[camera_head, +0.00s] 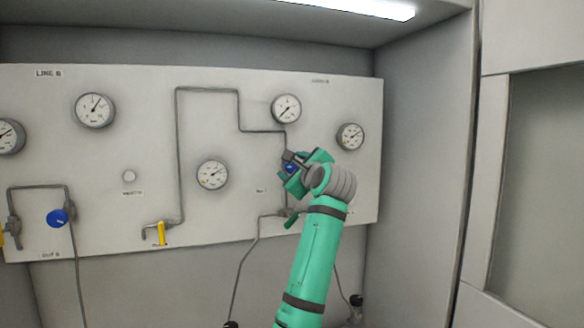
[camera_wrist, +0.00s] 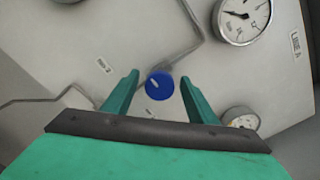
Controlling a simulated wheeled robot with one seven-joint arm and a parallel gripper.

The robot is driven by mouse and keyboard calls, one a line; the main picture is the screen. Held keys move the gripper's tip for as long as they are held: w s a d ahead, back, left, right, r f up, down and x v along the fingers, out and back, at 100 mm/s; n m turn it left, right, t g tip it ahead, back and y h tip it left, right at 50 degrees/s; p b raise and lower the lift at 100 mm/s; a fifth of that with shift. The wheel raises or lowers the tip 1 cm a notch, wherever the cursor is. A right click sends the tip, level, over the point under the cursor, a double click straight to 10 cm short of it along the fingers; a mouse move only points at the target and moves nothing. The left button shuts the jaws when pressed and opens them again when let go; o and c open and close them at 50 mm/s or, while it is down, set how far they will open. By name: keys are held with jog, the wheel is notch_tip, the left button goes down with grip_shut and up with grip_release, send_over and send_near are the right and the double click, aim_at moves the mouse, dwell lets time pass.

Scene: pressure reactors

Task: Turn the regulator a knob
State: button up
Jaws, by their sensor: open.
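The regulator knob is a round blue knob with a white mark. In the wrist view the blue knob (camera_wrist: 159,85) lies between the tips of my two green fingers, with a small gap on each side. My gripper (camera_wrist: 158,88) is open there. In the head view the knob (camera_head: 291,168) is partly hidden by my gripper (camera_head: 290,172), which is at the right part of the panel, below a gauge. I cannot tell how far the fingertips are from the panel in depth.
The white panel (camera_head: 130,215) carries several gauges, including one above the knob (camera_head: 286,108) and one to the right (camera_head: 350,136). Thin grey pipes (camera_head: 178,150) run across it. Another blue knob (camera_head: 58,218) and a yellow lever (camera_head: 162,232) are to the left. A side wall (camera_head: 425,150) stands at right.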

jog(key=shift+w+a, duration=0.1)
jog(key=shift+w, duration=0.3)
jog(key=c, duration=1.1)
jog(key=shift+o, duration=0.2)
